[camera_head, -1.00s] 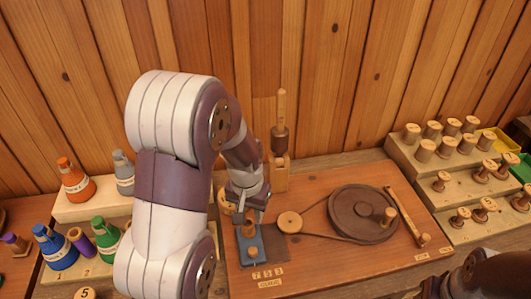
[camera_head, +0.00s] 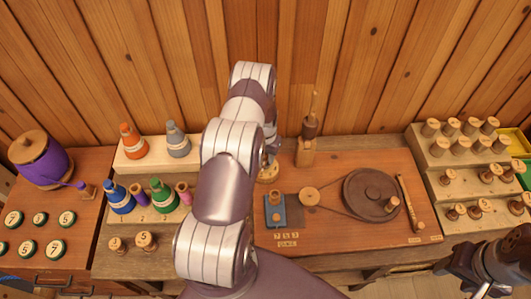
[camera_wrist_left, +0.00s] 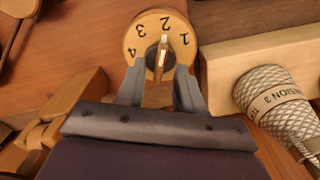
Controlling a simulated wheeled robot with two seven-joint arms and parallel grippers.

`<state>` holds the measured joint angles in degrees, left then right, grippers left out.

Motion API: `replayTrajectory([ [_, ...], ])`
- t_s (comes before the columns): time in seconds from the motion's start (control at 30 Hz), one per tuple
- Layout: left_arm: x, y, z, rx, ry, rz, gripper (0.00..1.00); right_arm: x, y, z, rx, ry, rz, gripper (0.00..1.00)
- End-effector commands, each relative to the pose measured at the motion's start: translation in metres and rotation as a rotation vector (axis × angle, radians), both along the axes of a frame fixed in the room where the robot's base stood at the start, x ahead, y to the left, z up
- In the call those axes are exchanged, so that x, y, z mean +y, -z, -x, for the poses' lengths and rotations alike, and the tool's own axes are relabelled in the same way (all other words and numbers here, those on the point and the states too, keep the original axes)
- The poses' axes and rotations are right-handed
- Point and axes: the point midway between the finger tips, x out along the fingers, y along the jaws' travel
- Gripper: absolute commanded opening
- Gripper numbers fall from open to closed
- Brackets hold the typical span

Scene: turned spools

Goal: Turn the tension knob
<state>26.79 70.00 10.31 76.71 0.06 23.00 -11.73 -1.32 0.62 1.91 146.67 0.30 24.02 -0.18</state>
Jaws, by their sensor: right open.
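The tension knob is a round wooden dial (camera_wrist_left: 137,42) numbered 1 to 4, with a raised bar (camera_wrist_left: 162,58) across it whose white end points towards the 2. In the head view the dial (camera_head: 268,176) is partly hidden by my left arm. My left gripper (camera_wrist_left: 161,70) is at the dial, its two fingers on either side of the bar, with gaps between each finger and the bar. It is open, and the arm hides most of it in the head view. My right gripper (camera_head: 462,272) is open and empty at the lower right of the head view.
The red-brown board carries a dark wheel (camera_head: 370,195), a small pulley (camera_head: 309,196), a blue block (camera_head: 275,218) and an upright post (camera_head: 306,152). Thread cones, including a grey one (camera_head: 178,145), stand left; wooden spools fill the stepped rack (camera_head: 437,163) right.

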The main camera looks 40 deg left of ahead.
Motion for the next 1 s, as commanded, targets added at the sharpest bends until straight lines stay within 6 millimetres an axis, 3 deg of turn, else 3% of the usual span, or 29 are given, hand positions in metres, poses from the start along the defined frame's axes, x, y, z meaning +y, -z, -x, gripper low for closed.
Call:
replayTrajectory([
  [0.33, 0.000, 0.007, 0.000, -0.001, 0.000, 0.000, 0.36, 0.000, -0.002, 0.000, 0.000, 0.000, 0.000, 0.52],
  [0.37, 0.000, 0.007, 0.000, -0.001, 0.000, 0.000, 0.33, 0.000, -0.002, 0.000, 0.000, 0.000, 0.000, 0.52],
  [0.47, 0.000, 0.007, 0.000, -0.001, 0.000, 0.000, 0.00, 0.000, -0.002, 0.000, 0.000, 0.000, 0.000, 0.52],
  [0.77, 0.000, 0.008, 0.000, -0.001, -0.010, 0.000, 0.00, 0.000, 0.000, 0.000, 0.000, 0.000, 0.000, 0.52],
  [1.0, 0.001, 0.010, -0.001, -0.001, -0.103, -0.002, 0.00, 0.000, 0.013, 0.000, 0.000, 0.000, 0.000, 0.52],
])
